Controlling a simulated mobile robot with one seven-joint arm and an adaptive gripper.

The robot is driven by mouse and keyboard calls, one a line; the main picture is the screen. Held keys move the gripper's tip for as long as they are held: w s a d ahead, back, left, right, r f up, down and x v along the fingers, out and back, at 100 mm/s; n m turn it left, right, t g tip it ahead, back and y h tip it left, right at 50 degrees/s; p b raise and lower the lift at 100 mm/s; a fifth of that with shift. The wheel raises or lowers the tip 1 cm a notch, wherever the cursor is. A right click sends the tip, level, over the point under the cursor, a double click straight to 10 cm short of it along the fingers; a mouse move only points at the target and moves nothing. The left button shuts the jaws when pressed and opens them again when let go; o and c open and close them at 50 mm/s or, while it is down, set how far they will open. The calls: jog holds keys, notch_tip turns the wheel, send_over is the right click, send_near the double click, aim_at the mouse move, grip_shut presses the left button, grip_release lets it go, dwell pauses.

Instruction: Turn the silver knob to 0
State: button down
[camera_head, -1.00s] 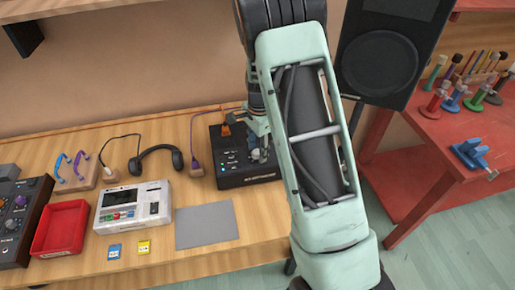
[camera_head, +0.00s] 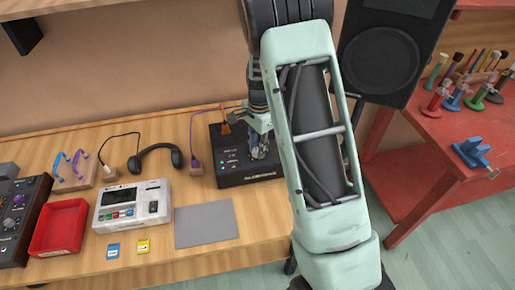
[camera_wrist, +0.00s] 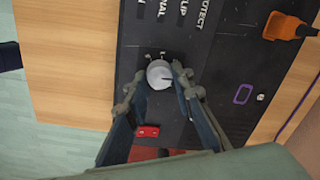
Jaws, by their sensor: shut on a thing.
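The silver knob (camera_wrist: 159,73) is a small round knob on the black panel of a box, seen in the wrist view. A dark pointer line on it points to the right in that picture. Small white marks are printed beside it, too small to read. My gripper (camera_wrist: 156,80) has one finger on each side of the knob and is shut on it. In the head view my gripper (camera_head: 263,152) is down on the right part of the black box (camera_head: 250,177), and the knob is hidden there by fingers and arm.
An orange plug (camera_wrist: 283,27) sits at the box's far edge, and a red switch (camera_wrist: 148,131) lies near the fingers. A grey mat (camera_head: 205,224), a white device (camera_head: 133,206) and headphones (camera_head: 156,158) lie left of the box. A black speaker (camera_head: 383,60) stands right.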

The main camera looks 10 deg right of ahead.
jog(key=n+b, duration=0.1)
jog(key=n, duration=0.2)
jog(key=shift+w+f+b, duration=0.1)
jog(key=shift+f+b, duration=0.05)
jog(key=shift+b, duration=0.25)
jog(key=n+b, duration=0.1)
jog(key=n, duration=0.3)
jog(key=n+b, duration=0.2)
jog(key=n, duration=0.4)
jog(key=shift+w+g, duration=0.1)
jog(key=shift+g, duration=0.2)
jog(key=n, duration=0.6)
jog(key=shift+a+n, duration=0.15)
jog(key=shift+n, duration=0.25)
jog(key=n, duration=0.5)
jog(key=shift+a+r+n+g+p, duration=0.1)
jog(key=shift+r+n+g+p, duration=0.1)
jog(key=shift+n+g+p, duration=0.15)
jog(key=c, duration=1.7)
grip_release()
jog(key=shift+o, duration=0.2)
jog(key=shift+r, duration=0.1)
